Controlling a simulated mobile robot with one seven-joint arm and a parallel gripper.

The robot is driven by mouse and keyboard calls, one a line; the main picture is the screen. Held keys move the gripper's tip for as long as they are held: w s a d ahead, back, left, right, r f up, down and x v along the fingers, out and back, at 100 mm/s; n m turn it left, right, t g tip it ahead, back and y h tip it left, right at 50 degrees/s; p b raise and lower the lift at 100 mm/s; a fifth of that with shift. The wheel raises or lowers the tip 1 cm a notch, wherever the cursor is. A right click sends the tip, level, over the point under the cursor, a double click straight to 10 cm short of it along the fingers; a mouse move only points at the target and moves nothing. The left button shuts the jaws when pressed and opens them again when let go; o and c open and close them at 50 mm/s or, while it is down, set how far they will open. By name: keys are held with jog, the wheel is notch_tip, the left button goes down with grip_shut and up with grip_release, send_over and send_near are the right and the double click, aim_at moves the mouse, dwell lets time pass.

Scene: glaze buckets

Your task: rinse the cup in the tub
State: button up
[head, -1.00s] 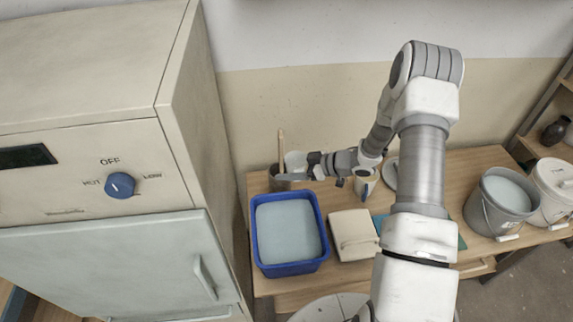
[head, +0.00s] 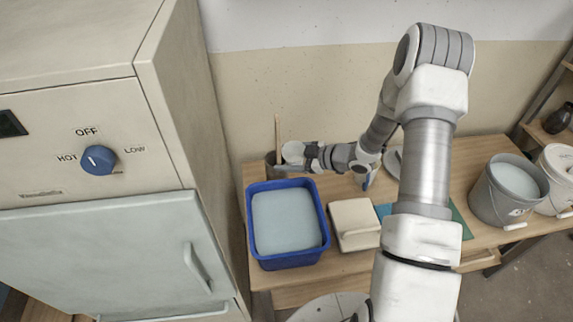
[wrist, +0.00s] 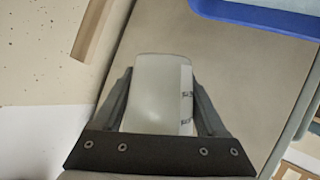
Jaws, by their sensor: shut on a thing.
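My gripper (head: 297,158) is shut on a pale, whitish cup (head: 291,152) and holds it behind the tub, near the back of the table. In the wrist view the cup (wrist: 155,90) sits between both fingers, with a marked strip along its right side. The blue tub (head: 323,218) stands at the table's left end, filled with pale grey-blue liquid (head: 286,220). The cup is apart from the liquid in the head view. A corner of the tub's blue rim (wrist: 262,17) shows at the top of the wrist view.
A dark pot with a wooden stick (head: 278,135) stands behind the tub. A beige box (head: 353,218) sits right of the tub. A grey bucket (head: 487,200) and a white bucket (head: 563,165) stand at the right. A tall cabinet with a blue dial (head: 99,159) borders the left.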

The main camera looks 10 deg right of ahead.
jog(key=shift+w+d+n+t+b, duration=0.25)
jog(key=shift+n+t+b, duration=0.35)
jog(key=shift+b, duration=0.9)
jog(key=n+b, duration=0.1)
jog(key=b, duration=0.2)
jog(key=shift+w+n+t+h+b, duration=0.15)
jog(key=shift+n+t+h+b, duration=0.15)
jog(key=shift+t+b, duration=0.1)
jog(key=n+t+b, duration=0.1)
jog(key=n+b, duration=0.1)
jog(key=b, duration=0.4)
jog(key=shift+w+t, duration=0.2)
jog(key=shift+t, duration=0.2)
jog(key=shift+n+t+b, duration=0.3)
jog(key=shift+n+b, duration=0.2)
jog(key=shift+b, duration=0.55)
jog(key=n+b, duration=0.1)
jog(key=b, duration=0.1)
jog(key=n+t+b, duration=0.1)
jog(key=b, duration=0.2)
jog(key=n+t+b, duration=0.1)
jog(key=b, duration=0.1)
jog(key=shift+s+f+n+b, duration=0.25)
jog(key=shift+n+b, duration=0.05)
jog(key=shift+s+a+r+b, duration=0.1)
jog(key=shift+b, duration=0.6)
